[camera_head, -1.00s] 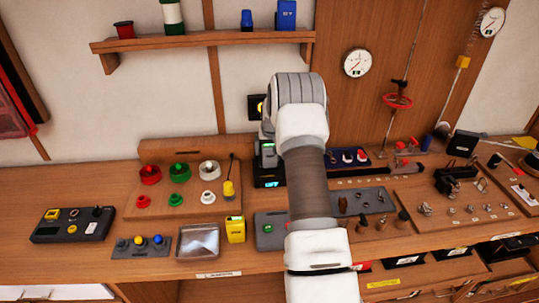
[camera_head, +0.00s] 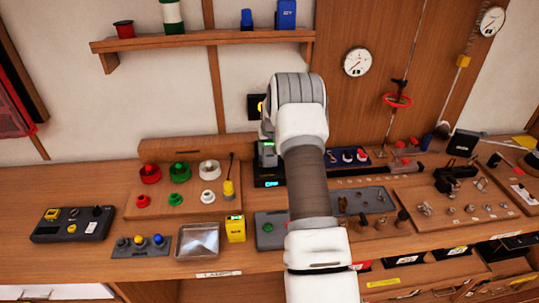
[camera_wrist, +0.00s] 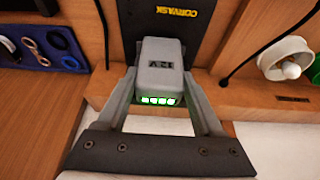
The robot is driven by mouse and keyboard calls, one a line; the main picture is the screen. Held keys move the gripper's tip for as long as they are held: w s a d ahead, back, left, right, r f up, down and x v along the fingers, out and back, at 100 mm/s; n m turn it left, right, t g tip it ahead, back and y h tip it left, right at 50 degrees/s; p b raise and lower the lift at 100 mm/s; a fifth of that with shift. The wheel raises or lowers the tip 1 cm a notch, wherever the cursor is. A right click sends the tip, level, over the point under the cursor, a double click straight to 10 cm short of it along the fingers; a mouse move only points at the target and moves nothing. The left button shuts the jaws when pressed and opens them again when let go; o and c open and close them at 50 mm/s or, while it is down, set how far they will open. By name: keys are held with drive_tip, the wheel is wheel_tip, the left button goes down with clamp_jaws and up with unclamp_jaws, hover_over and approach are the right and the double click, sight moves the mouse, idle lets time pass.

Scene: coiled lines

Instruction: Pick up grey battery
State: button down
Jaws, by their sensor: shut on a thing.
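The grey battery (camera_wrist: 160,70), marked 12V with a row of lit green lights, sits between the two fingers of my gripper (camera_wrist: 160,84) in the wrist view. The fingers press on its two sides. Behind it is a black charger (camera_wrist: 187,28) with yellow lettering; I cannot tell whether the battery is still seated in it. In the head view the battery (camera_head: 267,152) shows just left of my arm, above the charger's blue display (camera_head: 270,184). My arm hides most of the gripper there.
A yellow battery (camera_head: 235,229) and a glossy grey tray (camera_head: 198,241) stand in front on the bench. A board with red, green and white parts (camera_head: 188,210) is at left.

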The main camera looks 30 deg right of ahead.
drive_tip(key=shift+r, duration=0.1)
wheel_tip(320, 180, up, 10)
drive_tip(key=shift+f+b, duration=0.15)
drive_tip(key=shift+b, duration=0.7)
drive_tip(key=shift+r+p, duration=0.65)
drive_tip(key=shift+r, duration=0.55)
